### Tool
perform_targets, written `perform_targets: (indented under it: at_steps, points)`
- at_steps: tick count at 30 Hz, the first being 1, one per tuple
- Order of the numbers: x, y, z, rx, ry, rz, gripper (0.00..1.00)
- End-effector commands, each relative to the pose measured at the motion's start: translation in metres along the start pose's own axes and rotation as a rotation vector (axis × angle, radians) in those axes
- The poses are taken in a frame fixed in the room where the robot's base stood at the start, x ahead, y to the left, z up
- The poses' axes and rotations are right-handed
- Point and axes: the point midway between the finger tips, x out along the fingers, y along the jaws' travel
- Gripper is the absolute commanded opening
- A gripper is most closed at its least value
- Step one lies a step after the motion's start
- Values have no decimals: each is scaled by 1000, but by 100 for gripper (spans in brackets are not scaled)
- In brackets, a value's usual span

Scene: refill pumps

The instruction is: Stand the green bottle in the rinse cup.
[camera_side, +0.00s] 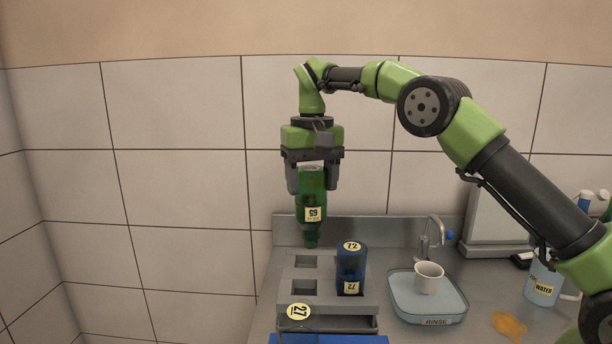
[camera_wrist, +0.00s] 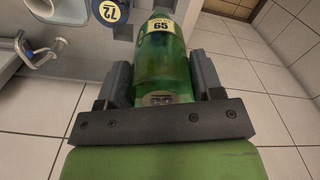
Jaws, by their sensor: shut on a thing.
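The green bottle (camera_side: 312,185) is held upside down, its neck pointing down and its yellow number label inverted in the side view. My gripper (camera_side: 312,178) is shut on it near its base end, above the back left of the grey rack. The bottle also shows between the jaws (camera_wrist: 162,90) in the wrist view. The white rinse cup (camera_side: 429,271) stands upright on the pale blue tray marked RINSE (camera_side: 408,309), to the right of the rack, apart from the bottle. The inside bottom of the cup is hidden.
The grey rack (camera_side: 325,311) has two visible empty square slots and holds a blue bottle (camera_side: 351,265) labelled 72. A tap (camera_side: 432,232) stands behind the cup.

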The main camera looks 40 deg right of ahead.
Motion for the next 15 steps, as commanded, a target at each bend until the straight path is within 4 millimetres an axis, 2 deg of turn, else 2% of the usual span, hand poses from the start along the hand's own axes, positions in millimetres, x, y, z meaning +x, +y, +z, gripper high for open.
perform_targets:
  at_steps: [9,15]
  points:
    - [21,15,36,-244,-1,-3,32]
    - [34,22,61,-330,0,-3,32]
